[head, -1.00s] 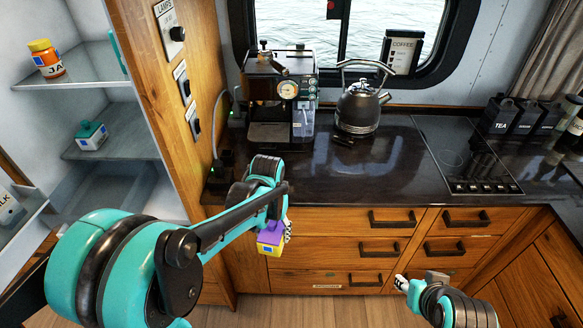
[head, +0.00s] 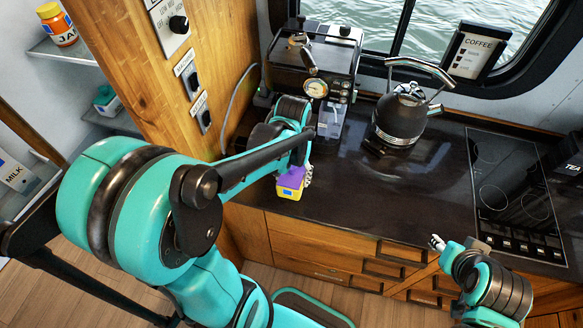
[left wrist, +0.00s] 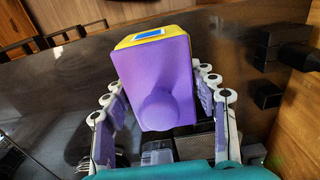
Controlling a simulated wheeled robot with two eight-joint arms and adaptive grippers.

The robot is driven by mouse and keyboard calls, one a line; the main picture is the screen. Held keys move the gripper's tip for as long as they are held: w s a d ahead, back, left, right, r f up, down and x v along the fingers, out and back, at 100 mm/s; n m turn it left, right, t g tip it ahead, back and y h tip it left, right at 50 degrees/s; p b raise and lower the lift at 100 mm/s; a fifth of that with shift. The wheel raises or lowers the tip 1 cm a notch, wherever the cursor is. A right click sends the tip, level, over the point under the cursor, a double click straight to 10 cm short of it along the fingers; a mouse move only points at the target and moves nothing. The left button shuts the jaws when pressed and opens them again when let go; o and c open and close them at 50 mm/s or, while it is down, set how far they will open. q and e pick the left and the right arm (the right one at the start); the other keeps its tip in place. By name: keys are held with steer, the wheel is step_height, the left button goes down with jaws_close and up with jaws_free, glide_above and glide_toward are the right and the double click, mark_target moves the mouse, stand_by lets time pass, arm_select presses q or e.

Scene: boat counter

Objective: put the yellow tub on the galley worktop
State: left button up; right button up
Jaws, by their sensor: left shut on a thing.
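The yellow tub (head: 288,193) has a purple lid and a small blue label. My left gripper (head: 305,178) is shut on it, mostly hidden behind the arm in the head view. In the left wrist view the tub (left wrist: 158,80) sits between the two fingers, its purple lid side facing the camera. In the head view the tub shows against the front left part of the dark galley worktop (head: 350,205); I cannot tell whether it touches the surface. My right gripper (head: 437,243) shows at the lower right, in front of the drawers; its fingers are too small to judge.
An espresso machine (head: 315,75) stands at the back left of the worktop and a kettle (head: 400,118) to its right. A hob (head: 510,190) lies at the right. The worktop between tub and hob is clear. A wooden partition (head: 130,60) rises at the left.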

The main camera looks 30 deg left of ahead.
arm_select(q)
steer(key=w+a+f, duration=0.1)
steer(key=w, duration=0.1)
steer(key=w+a+f+b, duration=0.1)
steer(key=w+a+f, duration=0.3)
steer(key=shift+w+f, duration=0.1)
steer(key=shift+w, duration=0.25)
step_height(320, 180, down, 3)
steer(key=shift+d+f+b, duration=0.1)
steer(key=shift+f+b, duration=0.05)
steer(key=shift+b, duration=0.6)
steer(key=shift+f, duration=0.3)
steer(key=shift+f, duration=0.1)
steer(key=o, duration=1.5)
